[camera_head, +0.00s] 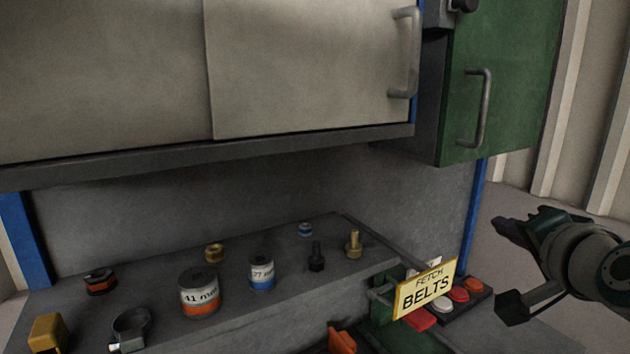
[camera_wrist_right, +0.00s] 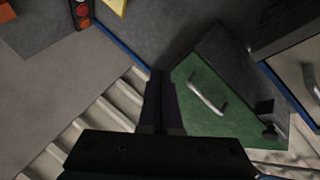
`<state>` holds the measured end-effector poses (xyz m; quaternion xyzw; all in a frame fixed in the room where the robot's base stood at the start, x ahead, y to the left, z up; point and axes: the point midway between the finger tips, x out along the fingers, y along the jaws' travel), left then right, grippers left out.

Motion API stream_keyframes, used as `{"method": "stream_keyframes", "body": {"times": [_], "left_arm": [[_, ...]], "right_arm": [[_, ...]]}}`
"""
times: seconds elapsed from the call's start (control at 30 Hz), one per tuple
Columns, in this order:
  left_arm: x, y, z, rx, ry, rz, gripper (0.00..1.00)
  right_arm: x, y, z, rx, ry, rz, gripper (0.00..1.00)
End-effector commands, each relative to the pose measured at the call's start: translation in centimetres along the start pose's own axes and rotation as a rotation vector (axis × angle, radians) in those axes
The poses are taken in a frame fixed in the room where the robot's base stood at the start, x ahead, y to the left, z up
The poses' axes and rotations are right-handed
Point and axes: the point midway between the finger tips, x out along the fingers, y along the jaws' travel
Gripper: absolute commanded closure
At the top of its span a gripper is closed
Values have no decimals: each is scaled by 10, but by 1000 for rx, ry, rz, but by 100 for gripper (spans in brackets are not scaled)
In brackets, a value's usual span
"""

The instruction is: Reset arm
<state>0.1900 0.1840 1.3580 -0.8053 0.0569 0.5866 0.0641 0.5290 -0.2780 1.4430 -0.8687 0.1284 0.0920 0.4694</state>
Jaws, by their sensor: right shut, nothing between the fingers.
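My right gripper (camera_head: 508,230) is at the right of the head view, raised to the right of the bench and apart from everything. In the right wrist view its dark fingers (camera_wrist_right: 160,85) are together, with nothing between them. My left gripper is in neither view.
A grey bench (camera_head: 270,325) holds cans (camera_head: 199,292), bolts (camera_head: 354,245) and rings. A yellow "FETCH BELTS" sign (camera_head: 426,288) and a button panel (camera_head: 470,290) are at its right end. Above are a grey cabinet (camera_head: 310,65) and a green cabinet door (camera_head: 510,80) with a handle. Floor at right is free.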

Motion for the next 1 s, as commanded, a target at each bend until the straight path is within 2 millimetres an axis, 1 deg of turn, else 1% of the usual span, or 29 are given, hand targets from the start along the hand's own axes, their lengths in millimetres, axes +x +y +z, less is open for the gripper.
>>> {"method": "stream_keyframes", "body": {"times": [0.03, 0.07, 0.1, 0.17, 0.2, 0.27, 0.3, 0.37, 0.4, 0.5, 0.6, 0.67, 1.0], "left_arm": [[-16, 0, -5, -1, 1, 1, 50], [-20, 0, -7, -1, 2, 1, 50], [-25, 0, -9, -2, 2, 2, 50], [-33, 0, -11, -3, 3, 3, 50], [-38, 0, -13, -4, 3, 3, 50], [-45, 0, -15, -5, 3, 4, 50], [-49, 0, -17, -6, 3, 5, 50], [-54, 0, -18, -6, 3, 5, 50], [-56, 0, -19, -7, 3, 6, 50], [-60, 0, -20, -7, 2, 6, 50], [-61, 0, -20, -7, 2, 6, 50], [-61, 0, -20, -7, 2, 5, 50], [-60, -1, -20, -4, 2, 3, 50]], "right_arm": [[-28, 8, 10, -161, -90, 49, 100], [-43, 15, 20, -253, -150, 76, 100], [-66, 24, 34, -373, -233, 110, 100], [-105, 37, 53, -544, -363, 158, 100], [-134, 44, 65, -650, -452, 187, 100], [-178, 54, 80, -791, -582, 221, 100], [-205, 59, 88, -870, -661, 239, 100], [-242, 64, 96, -963, -765, 257, 100], [-264, 66, 99, -1011, -825, 264, 100], [-304, 70, 103, -1092, -935, 276, 100], [-324, 71, 104, -1130, -990, 281, 100], [-330, 72, 104, -1139, -1005, 283, 100], [-330, 72, 105, -1138, -1006, 283, 100]]}}
